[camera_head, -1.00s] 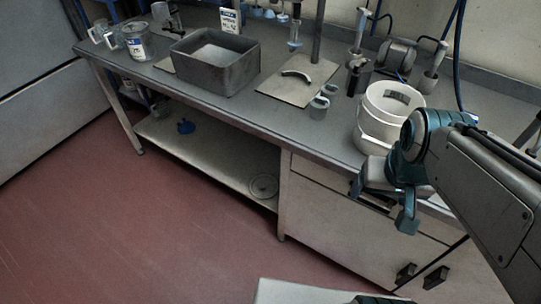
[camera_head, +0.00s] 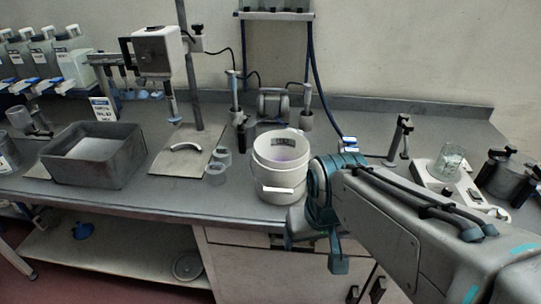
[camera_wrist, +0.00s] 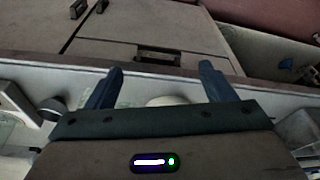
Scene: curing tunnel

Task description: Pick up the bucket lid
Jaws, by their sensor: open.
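A round grey disc (camera_head: 188,266), seemingly a lid, lies flat on the lower shelf under the bench. The white bucket (camera_head: 270,184) stands upright on the bench with its top open and no lid on it. My gripper (camera_head: 313,252) is open and empty, in front of the bench edge and just right of and below the bucket. Its two dark fingers also show in the wrist view (camera_wrist: 162,70), spread apart above the bench's front edge. A pale curved surface, perhaps the bucket, shows between them. The disc is not recognisable in the wrist view.
The lower shelf (camera_head: 120,254) also holds a blue item (camera_head: 81,230). Drawers (camera_head: 250,262) stand right of the disc. On the bench are a grey tub (camera_head: 120,170), two small cups (camera_head: 216,172), a stand with a box (camera_head: 158,52), and a glass beaker (camera_head: 447,160).

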